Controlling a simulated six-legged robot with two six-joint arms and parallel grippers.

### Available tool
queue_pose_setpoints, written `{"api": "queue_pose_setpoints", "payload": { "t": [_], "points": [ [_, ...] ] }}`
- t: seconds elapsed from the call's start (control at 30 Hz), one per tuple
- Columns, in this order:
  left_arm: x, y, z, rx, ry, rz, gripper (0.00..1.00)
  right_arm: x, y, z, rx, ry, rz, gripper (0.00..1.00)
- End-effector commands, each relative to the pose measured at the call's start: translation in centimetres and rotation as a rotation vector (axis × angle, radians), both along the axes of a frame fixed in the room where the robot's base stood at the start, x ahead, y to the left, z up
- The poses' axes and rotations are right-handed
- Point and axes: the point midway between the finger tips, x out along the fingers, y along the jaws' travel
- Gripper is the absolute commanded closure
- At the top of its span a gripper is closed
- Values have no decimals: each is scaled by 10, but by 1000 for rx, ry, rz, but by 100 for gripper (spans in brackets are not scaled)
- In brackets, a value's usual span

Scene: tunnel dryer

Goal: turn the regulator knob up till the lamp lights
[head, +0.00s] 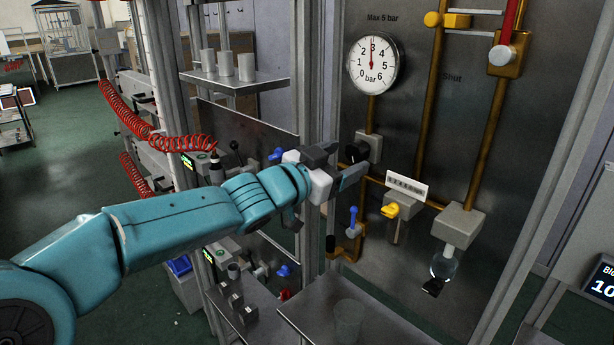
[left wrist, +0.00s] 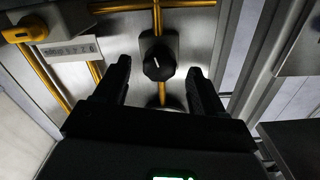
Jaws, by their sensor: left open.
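The regulator knob (head: 359,151) is a black round knob on a grey block, on the metal panel below the pressure gauge. It also shows in the left wrist view (left wrist: 159,63), with a white mark on its face. My left gripper (head: 345,166) is open, with its fingers pointing at the panel close to the knob. In the left wrist view the knob appears between and beyond the fingertips; I cannot tell whether they touch it. The gauge (head: 373,63) has its red needle near 3 bar. I cannot make out a lit lamp. My right gripper is not in view.
Brass pipes, a yellow valve handle (head: 390,210) and a blue lever (head: 353,216) sit below and right of the knob. A glass bowl (head: 444,264) hangs lower right. A metal shelf (head: 345,318) juts out below. A frame post stands left of the panel.

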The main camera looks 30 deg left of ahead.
Motion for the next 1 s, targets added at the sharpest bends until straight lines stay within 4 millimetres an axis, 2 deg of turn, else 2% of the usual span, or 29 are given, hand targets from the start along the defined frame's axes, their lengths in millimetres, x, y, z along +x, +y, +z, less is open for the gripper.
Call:
{"api": "queue_pose_setpoints", "payload": {
  "t": [0.1, 0.3, 0.5, 0.7, 1.0],
  "points": [
    [-31, 12, 0, 0, -2, 4, 30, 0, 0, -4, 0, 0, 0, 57],
    [-81, 30, 1, 0, -1, 4, 30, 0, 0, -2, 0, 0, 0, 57],
    [-114, 42, 1, 1, -1, 3, 30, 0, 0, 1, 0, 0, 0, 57],
    [-125, 46, 0, 0, 1, 1, 30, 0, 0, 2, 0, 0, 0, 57],
    [-126, 46, 0, 0, 0, 0, 30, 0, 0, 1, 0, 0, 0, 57]
  ]
}}
